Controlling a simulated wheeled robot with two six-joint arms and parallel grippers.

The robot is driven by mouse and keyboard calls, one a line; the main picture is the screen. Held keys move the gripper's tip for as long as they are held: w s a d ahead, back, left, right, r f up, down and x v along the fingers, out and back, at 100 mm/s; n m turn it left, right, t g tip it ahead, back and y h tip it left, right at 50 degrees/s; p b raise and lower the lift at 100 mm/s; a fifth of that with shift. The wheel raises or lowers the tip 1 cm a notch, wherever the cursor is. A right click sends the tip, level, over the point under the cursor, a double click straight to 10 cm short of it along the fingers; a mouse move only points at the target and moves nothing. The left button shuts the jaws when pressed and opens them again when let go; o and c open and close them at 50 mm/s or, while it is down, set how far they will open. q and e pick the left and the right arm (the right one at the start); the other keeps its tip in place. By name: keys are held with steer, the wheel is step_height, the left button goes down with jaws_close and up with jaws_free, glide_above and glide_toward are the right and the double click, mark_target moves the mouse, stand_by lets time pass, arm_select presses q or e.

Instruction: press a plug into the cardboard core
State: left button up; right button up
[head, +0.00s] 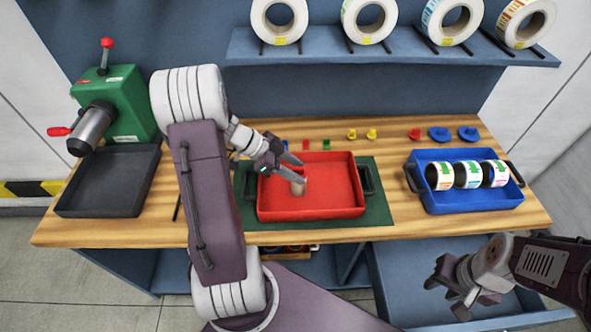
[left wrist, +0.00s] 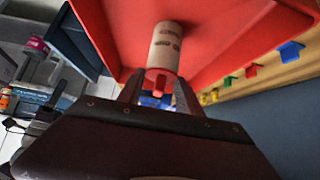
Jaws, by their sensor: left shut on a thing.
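The cardboard core (head: 298,187) is a short tan tube with dark printed marks, standing in the red tray (head: 262,206). In the left wrist view the core (left wrist: 166,42) shows a red plug (left wrist: 160,78) at its near end. My left gripper (head: 301,169) is over the red tray at the core's top. In the left wrist view its fingers (left wrist: 158,95) are shut on the red plug, in line with the core. How deep the plug sits is unclear. My right gripper (head: 455,290) is open and empty, low at the right, in front of the bench.
Loose plugs lie behind the tray, including a green one (head: 281,145), a red one (head: 305,145) and yellow ones (head: 371,134). A blue crate (head: 475,203) with label rolls stands right. A black tray (head: 108,181) and green machine (head: 122,100) stand left. Rolls sit on a shelf (head: 390,48).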

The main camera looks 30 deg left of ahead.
arm_select(q)
steer(key=shift+f, duration=0.15)
stand_by(0.7)
steer(key=o, duration=1.2)
steer(key=shift+c, duration=0.2)
steer(key=shift+o, duration=1.2)
steer(key=v, duration=0.9)
steer(key=shift+a, duration=0.15)
